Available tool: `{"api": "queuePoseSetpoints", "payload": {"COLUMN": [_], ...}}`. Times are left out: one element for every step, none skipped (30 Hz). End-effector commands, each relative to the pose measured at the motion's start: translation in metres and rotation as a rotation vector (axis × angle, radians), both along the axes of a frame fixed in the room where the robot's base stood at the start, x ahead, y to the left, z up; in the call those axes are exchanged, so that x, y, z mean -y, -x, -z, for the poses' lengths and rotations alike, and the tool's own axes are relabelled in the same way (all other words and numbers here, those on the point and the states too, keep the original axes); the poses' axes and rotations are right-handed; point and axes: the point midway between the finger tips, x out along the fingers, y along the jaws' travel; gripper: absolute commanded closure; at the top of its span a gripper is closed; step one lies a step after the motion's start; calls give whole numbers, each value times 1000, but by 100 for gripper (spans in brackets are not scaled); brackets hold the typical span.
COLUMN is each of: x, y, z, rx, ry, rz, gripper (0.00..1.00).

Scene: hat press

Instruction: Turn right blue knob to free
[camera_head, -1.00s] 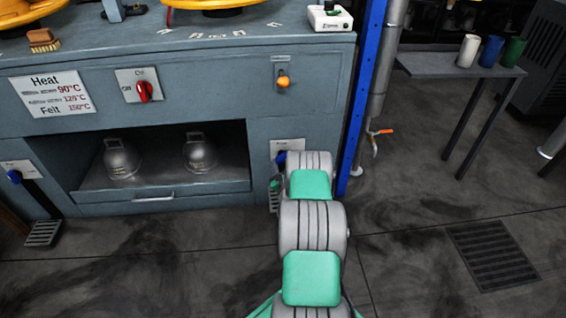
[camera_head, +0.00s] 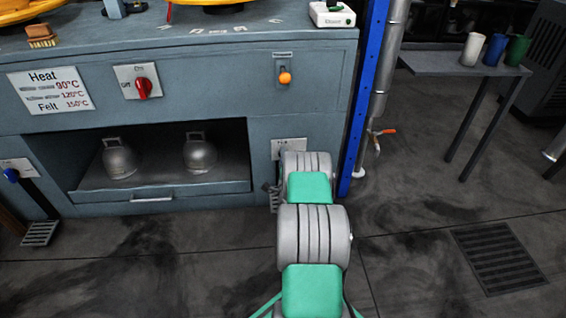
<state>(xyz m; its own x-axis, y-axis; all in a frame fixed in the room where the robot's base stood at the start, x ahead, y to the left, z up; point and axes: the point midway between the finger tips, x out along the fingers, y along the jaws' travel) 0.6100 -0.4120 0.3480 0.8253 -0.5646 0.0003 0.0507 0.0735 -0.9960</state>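The right blue knob is hidden behind my arm in the head view. Only the top of its white label plate (camera_head: 289,146) shows, on the right front of the blue-grey press cabinet (camera_head: 230,95). My grey and green arm reaches forward from the bottom of the picture and ends in front of this plate. My gripper is hidden behind the arm's links, so its fingers and any contact with the knob cannot be seen. A second blue knob (camera_head: 11,175) sits on a plate at the cabinet's far left.
A red knob (camera_head: 143,87) and an orange-tipped switch (camera_head: 285,77) are on the cabinet front. A blue post (camera_head: 361,110) and grey pipe (camera_head: 381,90) stand just right of the arm. A side table (camera_head: 440,62) holds several cups.

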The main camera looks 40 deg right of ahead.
Motion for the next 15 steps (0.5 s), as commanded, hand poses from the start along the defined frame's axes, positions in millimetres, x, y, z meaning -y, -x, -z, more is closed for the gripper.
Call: {"api": "queuePoseSetpoints", "payload": {"x": [0, 0, 0, 0, 0, 0, 0, 0, 0, 0, 0, 0, 0, 0, 0], "y": [0, 0, 0, 0, 0, 0, 0, 0, 0, 0, 0, 0, 0, 0, 0], "z": [1, 1, 1, 1, 1, 1, 1, 1, 1, 1, 1, 1, 1, 1, 1], "rx": [-12, -20, -28, -33, -39, -44, -48, -51, -54, -57, -58, -60, -60, -61, -61], "ry": [17, 29, 40, 49, 57, 64, 69, 74, 79, 82, 85, 87, 88, 89, 89], "rz": [1, 1, 1, 1, 1, 1, 1, 1, 1, 1, 1, 1, 1, 1, 1], "gripper": [84, 84, 84, 84, 84, 84, 84, 84, 84, 84, 84, 84, 84, 84, 84]}}
